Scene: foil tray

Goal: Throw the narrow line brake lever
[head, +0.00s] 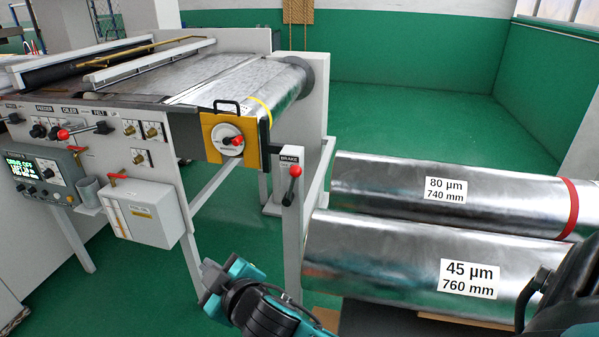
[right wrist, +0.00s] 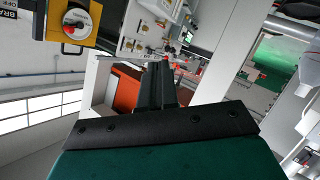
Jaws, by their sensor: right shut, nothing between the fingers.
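A brake lever (head: 291,186) with a red ball knob and a black shaft stands on a light grey post, under a label reading BRAKE. I cannot tell from these views whether this is the narrow line's lever. My right gripper (head: 212,280) is below and left of the lever in the head view, apart from it. Its dark fingers (right wrist: 163,85) are shut and empty in the right wrist view. Part of a BRAKE label (right wrist: 10,18) shows at that view's left edge; the lever itself is not clear there. My left gripper is not in view.
A yellow plate (head: 215,140) with a red-knobbed dial is left of the post. A control screen (head: 36,172) and a white box (head: 142,212) are on the machine's side. Two foil rolls, 80 µm/740 mm (head: 400,187) and 45 µm/760 mm (head: 370,255), lie right. Green floor is clear behind.

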